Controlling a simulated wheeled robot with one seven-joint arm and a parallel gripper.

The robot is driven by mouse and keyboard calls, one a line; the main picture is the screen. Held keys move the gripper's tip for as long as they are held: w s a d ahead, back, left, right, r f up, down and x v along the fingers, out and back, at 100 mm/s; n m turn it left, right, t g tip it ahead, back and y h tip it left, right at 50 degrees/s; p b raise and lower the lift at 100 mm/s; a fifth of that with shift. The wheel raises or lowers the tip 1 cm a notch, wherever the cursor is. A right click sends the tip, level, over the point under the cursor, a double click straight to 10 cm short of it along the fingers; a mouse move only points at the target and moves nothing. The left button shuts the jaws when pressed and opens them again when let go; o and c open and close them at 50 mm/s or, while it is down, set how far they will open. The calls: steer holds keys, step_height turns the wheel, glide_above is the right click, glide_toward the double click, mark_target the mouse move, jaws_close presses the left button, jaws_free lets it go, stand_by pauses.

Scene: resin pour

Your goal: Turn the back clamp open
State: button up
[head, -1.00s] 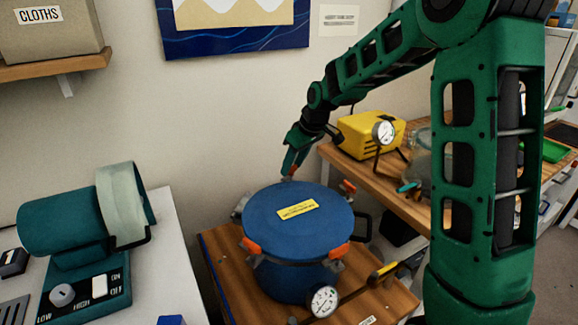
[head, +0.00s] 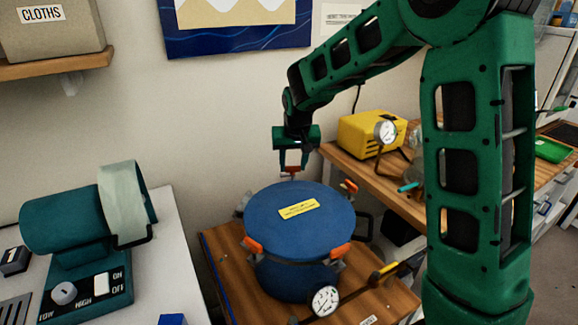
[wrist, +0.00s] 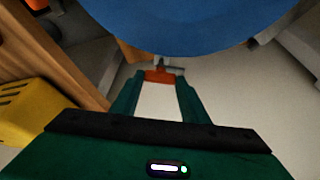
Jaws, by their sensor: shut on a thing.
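The blue pot (head: 275,235) has a round lid with a yellow label and several clamps with orange handles around its rim. The back clamp (head: 290,169) is at the rim's far side, by the wall. My gripper (head: 292,165) points down there, its two fingers on either side of the orange handle, shut on it. In the wrist view, the orange handle (wrist: 160,76) spans between the fingertips of my gripper (wrist: 161,82), with the blue lid just beyond. The clamp's lower parts are mostly hidden in the head view.
Front-left (head: 253,245) and front-right (head: 340,251) clamps stick out from the rim, with a gauge (head: 324,300) at the pot's front. A yellow box (head: 362,133) with a dial stands on the wooden bench at right. A teal machine (head: 65,222) stands left.

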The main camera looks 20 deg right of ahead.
steer(key=shift+s+f, duration=0.15)
stand_by(0.3)
steer(key=o, duration=1.1)
steer(key=shift+c, duration=0.2)
steer(key=v, duration=1)
steer(key=shift+r, duration=0.4)
